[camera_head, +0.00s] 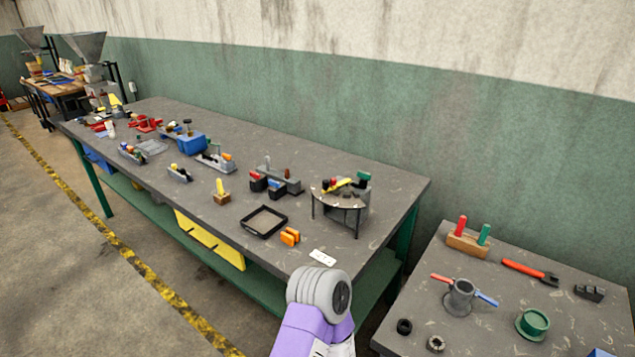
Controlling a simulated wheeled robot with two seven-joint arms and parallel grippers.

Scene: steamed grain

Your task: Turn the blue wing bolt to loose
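I cannot single out the blue wing bolt for certain at this size. A blue handle-like piece (487,299) sticks out to the right of a small grey cup-shaped part (461,293) on the right table, with a red piece (442,279) on its opposite side. Another blue bit (601,353) shows at the bottom edge of that table, mostly cut off. A purple and grey part of my own arm rises from the bottom middle, in front of the long table. Neither of my grippers shows.
The right table (400,335) also holds a block with red and green pegs (468,240), a red-handled tool (528,271), a green round part (532,324) and dark rings (404,326). The long table (330,165) carries many small parts, a black tray (263,221) and a round stand (340,196).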

